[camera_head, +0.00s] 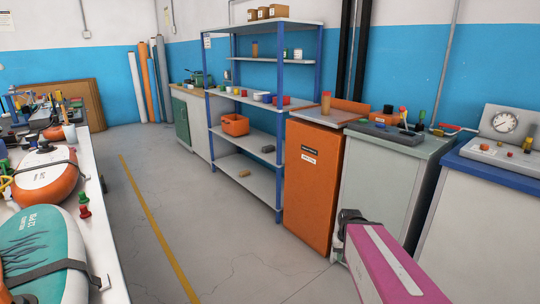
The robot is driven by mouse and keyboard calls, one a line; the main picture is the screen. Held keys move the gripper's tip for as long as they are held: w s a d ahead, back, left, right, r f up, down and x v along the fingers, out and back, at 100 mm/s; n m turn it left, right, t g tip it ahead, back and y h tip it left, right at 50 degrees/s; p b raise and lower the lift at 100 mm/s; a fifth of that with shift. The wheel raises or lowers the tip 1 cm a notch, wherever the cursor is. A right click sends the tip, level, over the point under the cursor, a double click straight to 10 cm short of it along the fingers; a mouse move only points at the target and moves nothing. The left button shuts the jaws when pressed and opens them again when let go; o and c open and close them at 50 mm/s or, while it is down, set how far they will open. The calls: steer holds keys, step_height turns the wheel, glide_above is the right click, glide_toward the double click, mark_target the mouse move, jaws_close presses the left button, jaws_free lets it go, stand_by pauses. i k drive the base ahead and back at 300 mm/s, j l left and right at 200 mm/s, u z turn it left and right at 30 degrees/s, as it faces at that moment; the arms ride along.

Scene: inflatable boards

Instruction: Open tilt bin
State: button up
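An orange-fronted cabinet (311,190) stands between the shelf rack and a grey cabinet. It has a dark label and a white label on its front, and it looks like the tilt bin. Its front looks closed and upright. My gripper (347,222) is a small dark shape at the end of my pink arm, in front of the lower right of the orange front and the grey cabinet. I cannot tell whether it touches either one. Its fingers are too small and dark to show whether they are open.
A blue-post shelf rack (262,140) stands left of the orange cabinet. The grey cabinet (385,185) and a blue-topped bench (490,200) are at the right. A table (98,200) with inflatable boards runs along the left. The floor (200,210) between is clear.

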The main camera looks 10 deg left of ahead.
mark_target(235, 125)
steer(key=i+j+u, duration=0.3)
steer(key=i+u, duration=0.6)
steer(key=i, duration=0.25)
steer(key=i+u, duration=0.45)
steer(key=i, duration=1.95)
steer(key=i+j+z, duration=0.1)
steer(key=i+z, duration=0.2)
steer(key=i, duration=0.15)
steer(key=i+j+z, duration=0.15)
steer(key=i+z, duration=0.2)
steer(key=i+j+z, duration=0.3)
steer(key=i, duration=0.2)
